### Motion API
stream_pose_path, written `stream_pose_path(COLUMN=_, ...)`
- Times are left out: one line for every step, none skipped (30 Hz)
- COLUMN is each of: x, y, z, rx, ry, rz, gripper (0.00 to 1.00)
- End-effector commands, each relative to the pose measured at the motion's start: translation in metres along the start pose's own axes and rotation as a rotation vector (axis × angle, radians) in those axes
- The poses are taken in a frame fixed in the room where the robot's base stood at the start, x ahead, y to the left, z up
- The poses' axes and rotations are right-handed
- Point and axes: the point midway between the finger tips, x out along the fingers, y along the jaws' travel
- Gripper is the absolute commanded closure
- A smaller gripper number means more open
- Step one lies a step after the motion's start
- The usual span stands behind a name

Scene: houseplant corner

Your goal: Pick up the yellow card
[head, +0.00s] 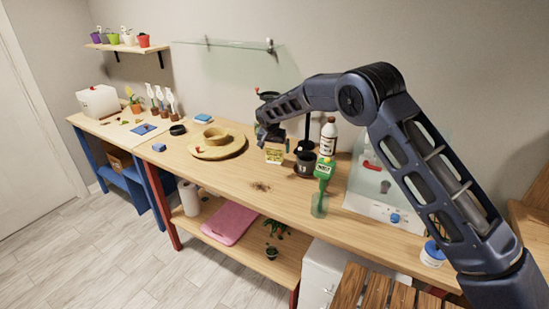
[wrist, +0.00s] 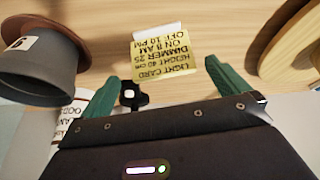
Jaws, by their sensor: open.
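The yellow card (wrist: 164,62) shows in the wrist view with dark printed text, upside down, starting "LIGHT CARD". A white strip runs along its far edge. In the head view the yellow card (head: 274,155) is on the wooden bench, just below my gripper (head: 272,138). In the wrist view my gripper (wrist: 163,88) is open, with its green fingers apart on either side of the card's near edge. Nothing is held. A small black-and-white round part shows between the fingers. I cannot tell whether either finger touches the card.
A dark pot (head: 306,164) stands close to the card's right; in the wrist view the pot (wrist: 38,72) is at the left. The bench front is mostly clear.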

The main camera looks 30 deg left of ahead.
Motion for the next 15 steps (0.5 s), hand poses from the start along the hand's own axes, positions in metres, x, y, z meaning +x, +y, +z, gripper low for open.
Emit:
stream_pose_path(x=0.002, y=0.000, z=0.000, rx=0.000, ry=0.000, rz=0.000, gripper=0.00)
stream_pose_path(x=0.003, y=0.000, z=0.000, rx=0.000, ry=0.000, rz=-0.001, gripper=0.00)
stream_pose_path(x=0.006, y=-0.001, z=-0.001, rx=0.000, ry=0.000, rz=-0.001, gripper=0.00)
stream_pose_path(x=0.008, y=-0.001, z=-0.001, rx=0.000, ry=0.000, rz=0.000, gripper=0.00)
stream_pose_path(x=0.011, y=-0.001, z=-0.001, rx=0.001, ry=0.000, rz=0.000, gripper=0.00)
stream_pose_path(x=0.016, y=-0.001, z=-0.001, rx=0.001, ry=0.000, rz=0.000, gripper=0.00)
stream_pose_path(x=0.020, y=-0.001, z=-0.001, rx=0.000, ry=0.000, rz=0.000, gripper=0.00)
stream_pose_path(x=0.025, y=-0.002, z=-0.001, rx=0.000, ry=-0.001, rz=0.001, gripper=0.00)
stream_pose_path(x=0.030, y=-0.002, z=-0.001, rx=0.000, ry=-0.001, rz=0.001, gripper=0.00)
stream_pose_path(x=0.034, y=-0.003, z=-0.001, rx=0.001, ry=-0.001, rz=0.000, gripper=0.00)
stream_pose_path(x=0.038, y=-0.003, z=-0.001, rx=0.000, ry=-0.001, rz=0.000, gripper=0.00)
stream_pose_path(x=0.044, y=-0.003, z=-0.001, rx=0.000, ry=-0.001, rz=0.001, gripper=0.00)
stream_pose_path(x=0.047, y=-0.003, z=-0.001, rx=0.000, ry=-0.001, rz=0.000, gripper=0.00)
stream_pose_path(x=0.049, y=-0.003, z=-0.001, rx=0.000, ry=-0.001, rz=0.000, gripper=0.00)
stream_pose_path(x=0.051, y=-0.003, z=-0.001, rx=0.000, ry=0.000, rz=-0.001, gripper=0.00)
